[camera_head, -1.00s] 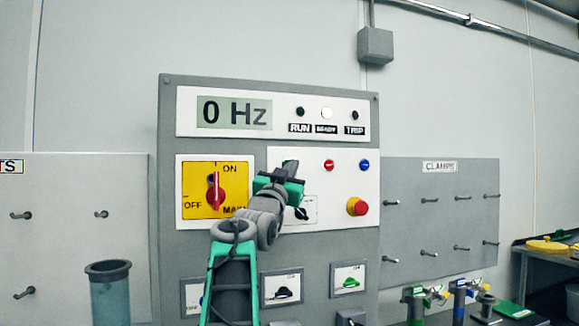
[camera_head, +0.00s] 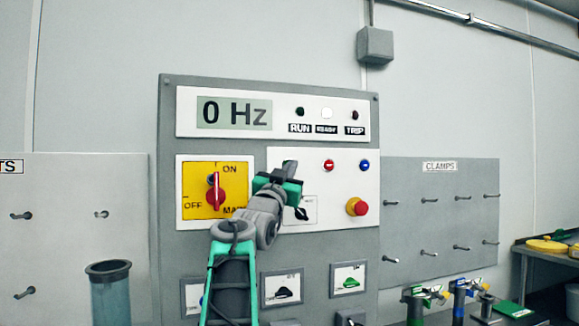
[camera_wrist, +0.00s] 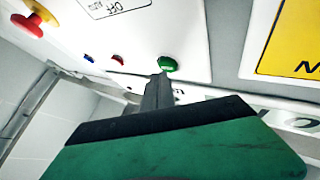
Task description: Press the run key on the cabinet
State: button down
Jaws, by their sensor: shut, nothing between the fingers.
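The grey cabinet (camera_head: 310,85) fills the middle of the head view. Its display (camera_head: 234,113) reads 0 Hz. The run lamp (camera_head: 300,112) is dark and the ready lamp (camera_head: 327,113) is lit white. In the wrist view, the green run key (camera_wrist: 169,64) stands on the white panel. My gripper (camera_wrist: 161,78) is shut and empty, its fingertips right by the key; I cannot tell whether they touch. In the head view my gripper (camera_head: 290,168) is in front of the white panel's upper left and hides the key.
A red button (camera_head: 329,165), a blue button (camera_head: 364,165) and a red emergency stop (camera_head: 357,207) lie to the right. The yellow main switch plate (camera_head: 197,209) is to the left. A selector (camera_head: 302,213) sits just below my gripper.

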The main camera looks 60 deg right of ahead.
jog(key=shift+w+d, duration=0.25)
jog(key=shift+w, duration=0.05)
dwell(0.5)
jog(key=shift+s, duration=0.1)
jog(key=shift+s+a+b, duration=0.5)
jog(key=shift+b, duration=0.1)
jog(key=shift+f, duration=0.1)
jog(key=s+a+b, duration=0.3)
jog(key=b, duration=0.1)
jog(key=shift+s+a, duration=0.25)
jog(key=shift+a, duration=0.05)
